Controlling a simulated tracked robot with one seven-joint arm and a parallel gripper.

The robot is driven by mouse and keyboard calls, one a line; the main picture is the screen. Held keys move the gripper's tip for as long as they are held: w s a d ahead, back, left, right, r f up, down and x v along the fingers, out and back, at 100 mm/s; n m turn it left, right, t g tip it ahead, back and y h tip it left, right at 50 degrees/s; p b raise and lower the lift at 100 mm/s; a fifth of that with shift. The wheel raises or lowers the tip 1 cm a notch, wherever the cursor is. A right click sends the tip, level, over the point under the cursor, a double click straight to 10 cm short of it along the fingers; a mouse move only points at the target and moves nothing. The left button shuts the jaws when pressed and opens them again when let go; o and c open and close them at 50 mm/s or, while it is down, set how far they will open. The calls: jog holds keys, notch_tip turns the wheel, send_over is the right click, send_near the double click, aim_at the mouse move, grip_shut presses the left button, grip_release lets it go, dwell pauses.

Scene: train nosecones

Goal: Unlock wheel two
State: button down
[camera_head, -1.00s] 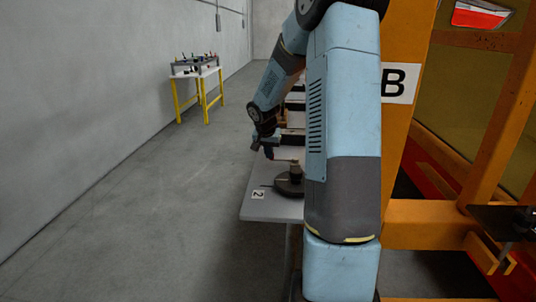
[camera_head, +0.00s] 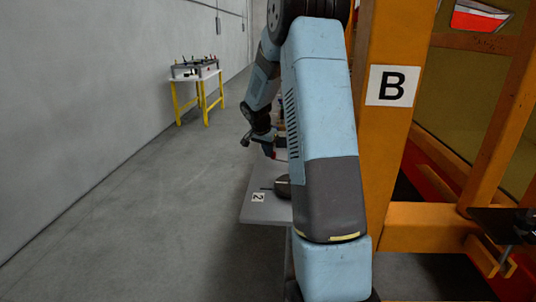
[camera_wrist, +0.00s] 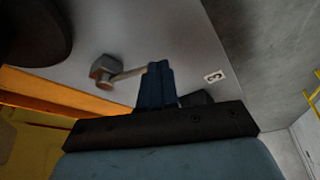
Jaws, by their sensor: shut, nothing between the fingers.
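A dark round wheel (camera_head: 283,187) sits on the grey panel (camera_head: 262,214) beside a white label "2" (camera_head: 258,197). My arm covers its right part. My gripper (camera_head: 271,153) is beyond the wheel, above the panel, and looks small and partly hidden. In the wrist view the blue fingers (camera_wrist: 160,70) are together and empty. There a grey block with a lever (camera_wrist: 104,68) is left of the fingertips, and the lever's end appears near them; contact cannot be told. A small label (camera_wrist: 214,76), which looks like a 3, is to the right. A dark round part (camera_wrist: 30,30) fills the upper left corner.
An orange post with a "B" sign (camera_head: 391,86) stands right of my arm. A white-topped table with yellow legs (camera_head: 197,85) stands far back by the grey wall (camera_head: 90,90). The floor left of the panel is clear.

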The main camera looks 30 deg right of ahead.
jog(key=w+d+m, duration=0.1)
jog(key=m, duration=0.1)
jog(key=w+d+m+g, duration=0.1)
jog(key=w+m, duration=0.1)
jog(key=shift+d+h, duration=0.3)
jog(key=shift+d, duration=0.05)
jog(key=d+m+g, duration=0.1)
jog(key=m, duration=0.1)
jog(key=w+d+m+g, duration=0.1)
jog(key=d+m, duration=0.1)
jog(key=shift+w+d, duration=0.1)
jog(key=shift+w, duration=0.05)
jog(key=shift+d+m, duration=0.35)
jog(key=shift+m, duration=0.05)
jog(key=shift+d, duration=0.1)
jog(key=a, duration=0.1)
jog(key=w+a, duration=0.1)
jog(key=a, duration=0.2)
jog(key=shift+w+a+r, duration=0.15)
jog(key=shift+a+r, duration=0.1)
jog(key=v, duration=0.9)
jog(key=shift+r, duration=0.2)
jog(key=shift+r, duration=0.1)
